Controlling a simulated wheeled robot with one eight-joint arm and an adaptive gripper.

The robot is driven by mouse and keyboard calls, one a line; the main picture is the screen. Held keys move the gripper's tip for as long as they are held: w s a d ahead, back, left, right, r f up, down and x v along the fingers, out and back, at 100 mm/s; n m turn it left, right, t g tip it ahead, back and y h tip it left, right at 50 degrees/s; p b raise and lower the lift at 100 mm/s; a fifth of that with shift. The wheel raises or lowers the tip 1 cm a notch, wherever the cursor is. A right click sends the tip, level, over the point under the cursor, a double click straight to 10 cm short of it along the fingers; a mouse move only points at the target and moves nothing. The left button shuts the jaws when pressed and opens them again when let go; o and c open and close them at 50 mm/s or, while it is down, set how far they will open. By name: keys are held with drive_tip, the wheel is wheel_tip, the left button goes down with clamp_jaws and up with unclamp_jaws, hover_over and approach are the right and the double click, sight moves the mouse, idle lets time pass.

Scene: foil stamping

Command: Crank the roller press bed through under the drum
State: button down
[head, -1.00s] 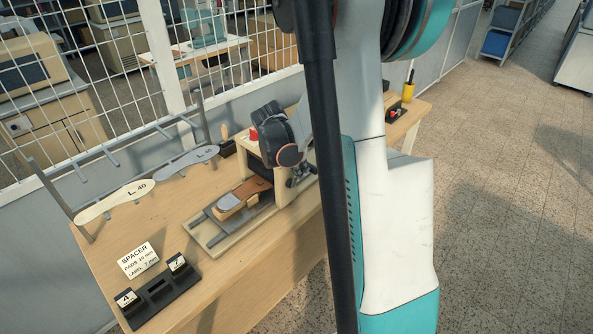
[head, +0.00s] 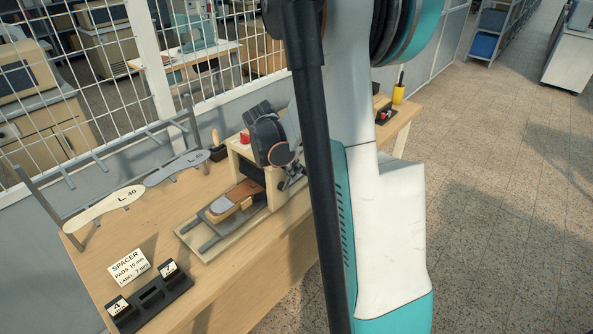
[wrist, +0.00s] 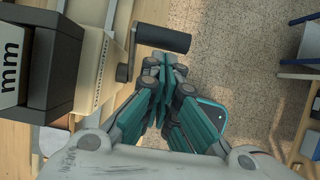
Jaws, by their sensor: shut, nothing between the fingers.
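The roller press (head: 243,153) stands on the wooden bench; its drum is mostly hidden behind my wrist. Its bed (head: 209,238) sticks out at the front left on a pale base. In the wrist view the crank's black handle (wrist: 163,38) lies across the top on a dark crank arm (wrist: 125,62). My gripper (wrist: 165,62) is shut and empty, its tips just below the handle. I cannot tell if they touch. In the head view my gripper (head: 292,181) is small, beside the press.
A spacer card (head: 129,267) and a black spacer holder (head: 150,297) are at the bench's near end. Sole-shaped templates (head: 104,209) hang on a rack at the left. Floor on the right is clear.

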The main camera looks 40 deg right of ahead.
drive_tip(key=p+v, duration=0.1)
drive_tip(key=v, duration=1.1)
drive_tip(key=shift+p, duration=0.35)
drive_tip(key=shift+s, duration=0.1)
